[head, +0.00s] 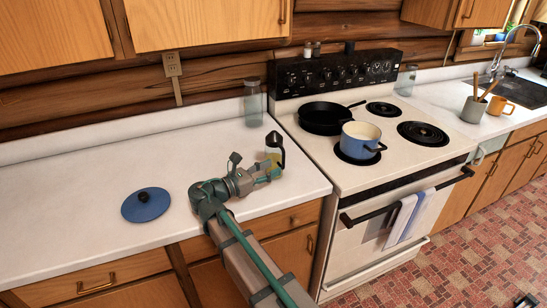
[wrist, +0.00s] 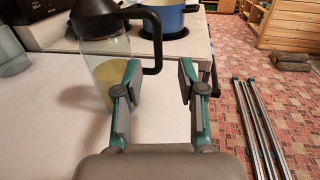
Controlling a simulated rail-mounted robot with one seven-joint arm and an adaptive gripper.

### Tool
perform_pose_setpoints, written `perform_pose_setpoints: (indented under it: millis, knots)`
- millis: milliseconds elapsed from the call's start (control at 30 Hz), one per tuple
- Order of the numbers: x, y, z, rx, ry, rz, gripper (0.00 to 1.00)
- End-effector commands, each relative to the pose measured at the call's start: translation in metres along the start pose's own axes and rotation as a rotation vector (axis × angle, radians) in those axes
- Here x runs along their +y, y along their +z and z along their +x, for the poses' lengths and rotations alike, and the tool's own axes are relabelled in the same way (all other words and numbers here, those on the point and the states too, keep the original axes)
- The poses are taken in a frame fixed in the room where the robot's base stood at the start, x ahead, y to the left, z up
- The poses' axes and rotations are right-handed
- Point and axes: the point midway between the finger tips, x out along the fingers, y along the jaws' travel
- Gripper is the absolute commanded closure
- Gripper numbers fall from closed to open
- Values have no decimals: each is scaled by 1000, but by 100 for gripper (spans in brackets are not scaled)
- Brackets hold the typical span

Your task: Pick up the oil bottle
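The oil bottle (head: 274,141) stands upright on the white counter, just left of the stove. It has a clear body with yellow oil low inside, a black top and a black handle. In the wrist view the bottle (wrist: 104,66) is left of centre, and its handle extends right, beyond the gap between my fingers. My gripper (head: 270,173) is low over the counter beside the bottle. In the wrist view my gripper (wrist: 158,84) is open, with nothing between its fingers. The left finger overlaps the bottle's lower right side; I cannot tell whether they touch.
A blue lid (head: 146,206) lies on the counter to the left. A clear glass jar (head: 252,103) stands behind the bottle. The stove (head: 338,180) holds a black pan (head: 322,118) and a blue pot (head: 358,142).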

Motion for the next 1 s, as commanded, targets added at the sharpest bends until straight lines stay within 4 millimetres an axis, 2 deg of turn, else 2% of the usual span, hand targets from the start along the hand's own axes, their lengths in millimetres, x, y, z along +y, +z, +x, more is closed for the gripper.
perform_pose_setpoints:
  millis: [267, 533, 800, 867, 1000]
  knots:
    - [1, -1, 19, 1, -1, 0, 60]
    - [2, -5, 54, 1, -2, 0, 60]
    - [2, -6, 59, 1, 0, 1, 60]
    - [2, -6, 59, 1, 0, 1, 67]
    - [2, -6, 58, 1, 0, 1, 90]
